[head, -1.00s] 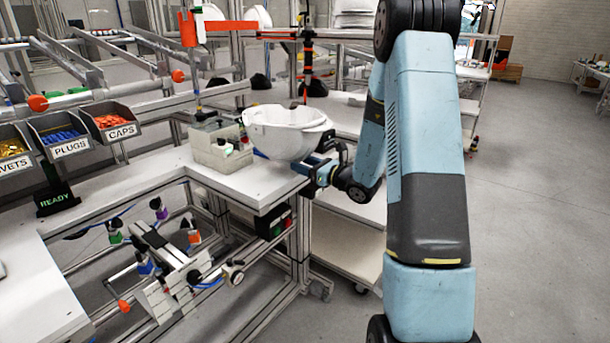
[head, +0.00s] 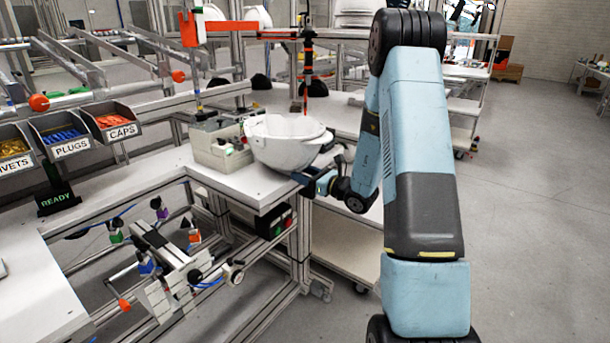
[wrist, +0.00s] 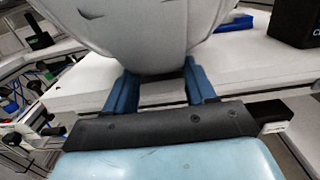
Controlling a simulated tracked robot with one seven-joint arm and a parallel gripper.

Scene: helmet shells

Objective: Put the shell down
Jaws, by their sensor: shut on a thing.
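The white helmet shell (head: 284,143) is open side up above the right end of the white bench (head: 225,184) in the head view. Its underside looks very close to the bench top, but I cannot tell whether it touches. My gripper (head: 308,176) reaches in from the right and is shut on the shell's near right side. In the wrist view the shell (wrist: 140,35) fills the top middle, and the blue fingers of my gripper (wrist: 160,82) stand under its edge. The fingertips are hidden behind the shell.
A beige box fixture (head: 218,142) stands just left of the shell. An orange arm (head: 225,27) and a black and orange vertical tool (head: 306,70) stand behind it. Bins of rivets, plugs and caps (head: 112,128) are at the left. The bench's front edge is close below my gripper.

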